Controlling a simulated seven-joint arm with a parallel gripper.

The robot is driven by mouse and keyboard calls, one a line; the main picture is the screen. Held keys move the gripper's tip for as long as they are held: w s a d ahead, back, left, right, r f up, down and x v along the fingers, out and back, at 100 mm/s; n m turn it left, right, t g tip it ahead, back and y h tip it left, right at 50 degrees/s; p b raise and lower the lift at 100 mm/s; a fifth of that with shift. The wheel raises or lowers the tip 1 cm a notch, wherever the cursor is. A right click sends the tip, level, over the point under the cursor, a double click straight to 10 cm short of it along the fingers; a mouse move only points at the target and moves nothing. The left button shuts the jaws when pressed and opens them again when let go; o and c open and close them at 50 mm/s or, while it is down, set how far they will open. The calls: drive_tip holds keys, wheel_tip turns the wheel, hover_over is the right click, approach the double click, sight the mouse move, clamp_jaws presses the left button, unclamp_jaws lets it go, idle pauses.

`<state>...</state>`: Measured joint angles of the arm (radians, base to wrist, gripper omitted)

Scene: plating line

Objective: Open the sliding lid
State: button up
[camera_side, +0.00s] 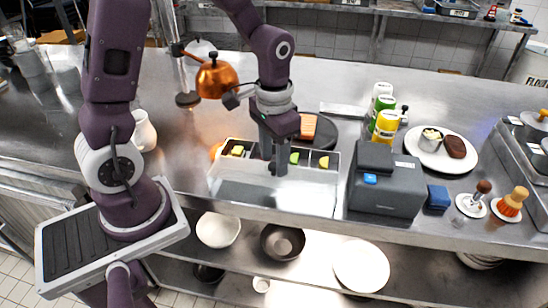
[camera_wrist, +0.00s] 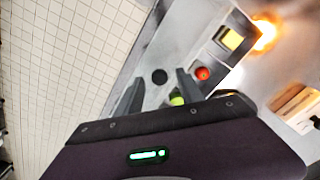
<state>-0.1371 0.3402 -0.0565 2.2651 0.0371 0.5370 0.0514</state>
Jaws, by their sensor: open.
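A long topping bin (camera_side: 340,160) stands near the counter's front edge in the side view, its back row of compartments open and holding yellow and green food. A pale grey lid (camera_side: 300,197) covers its front part. The lid also shows in the wrist view (camera_wrist: 180,45), with a dark round spot (camera_wrist: 159,76), perhaps its knob, lying between my fingers. My gripper (camera_side: 279,172) points down at the bin, close to the lid's back edge. In the wrist view, my gripper (camera_wrist: 157,90) is open with nothing held. Whether a finger touches the lid cannot be told.
A grey box-shaped machine (camera_side: 387,185) stands close to the bin's right. Bottles (camera_side: 385,125) and a dark round board (camera_side: 318,130) with an orange item are behind. A copper pot (camera_side: 216,78) is behind left. The counter left of the bin is mostly clear.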

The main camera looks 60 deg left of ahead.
sight(274, 165)
wheel_tip(274, 165, up, 6)
drive_tip(key=shift+r, duration=0.25)
drive_tip(key=s+d+r+t, duration=0.1)
drive_tip(key=s+r+t, duration=0.1)
drive_tip(key=s+r, duration=0.3)
drive_tip(key=s+d+r+t, duration=0.1)
drive_tip(key=s+r+t, duration=0.2)
drive_tip(key=s, duration=0.6)
drive_tip(key=shift+d+r+t, duration=0.3)
drive_tip(key=shift+d+r, duration=0.05)
drive_tip(key=shift+r, duration=0.5)
drive_tip(key=shift+c, duration=0.3)
idle(1.1)
